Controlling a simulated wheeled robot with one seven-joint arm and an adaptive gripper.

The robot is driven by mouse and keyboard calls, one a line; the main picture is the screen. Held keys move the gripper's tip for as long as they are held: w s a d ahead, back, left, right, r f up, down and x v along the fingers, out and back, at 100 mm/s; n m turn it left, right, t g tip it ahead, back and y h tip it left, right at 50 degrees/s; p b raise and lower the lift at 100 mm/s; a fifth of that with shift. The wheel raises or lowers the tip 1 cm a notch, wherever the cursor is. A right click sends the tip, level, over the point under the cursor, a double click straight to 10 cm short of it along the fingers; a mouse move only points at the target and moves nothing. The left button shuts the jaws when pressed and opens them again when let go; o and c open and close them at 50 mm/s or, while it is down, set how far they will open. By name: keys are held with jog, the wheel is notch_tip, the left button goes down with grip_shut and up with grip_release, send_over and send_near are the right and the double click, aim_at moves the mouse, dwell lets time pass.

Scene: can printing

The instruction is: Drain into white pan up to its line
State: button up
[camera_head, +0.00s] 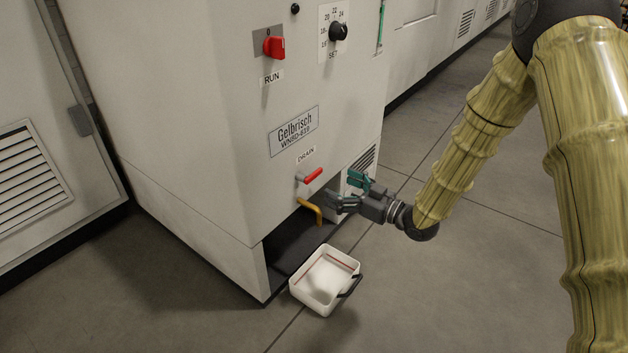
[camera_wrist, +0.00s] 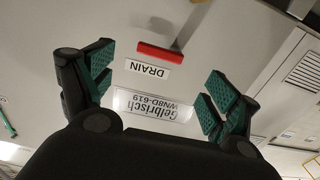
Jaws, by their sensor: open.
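The white pan (camera_head: 318,291) sits on the floor before the cabinet's lower recess, with a red line (camera_head: 341,259) on its inner wall and a dark handle (camera_head: 350,287). A yellow drain spout (camera_head: 311,209) comes out of the cabinet above and behind the pan. The red DRAIN handle (camera_head: 313,175) is on the cabinet face; it also shows in the wrist view (camera_wrist: 160,53). My gripper (camera_head: 350,190) is open and empty, below and to the right of the handle. In the wrist view its fingers (camera_wrist: 155,85) are spread wide, with the handle beyond them.
The cabinet (camera_head: 200,130) carries a red RUN switch (camera_head: 274,47), a SET dial (camera_head: 338,32) and a name plate (camera_head: 293,132). A dark recess (camera_head: 290,245) opens at its base. Another vented cabinet (camera_head: 40,180) stands left. The floor (camera_head: 440,290) to the right is clear.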

aim_at(315, 176)
jog(key=b+x, duration=0.3)
jog(key=x, duration=0.4)
jog(key=shift+w+a+f+b, duration=0.15)
jog(key=shift+w+a+b, duration=0.05)
jog(key=shift+a+b, duration=0.15)
jog(key=shift+w+a, duration=0.45)
jog(key=shift+a, duration=0.05)
jog(key=c, duration=1)
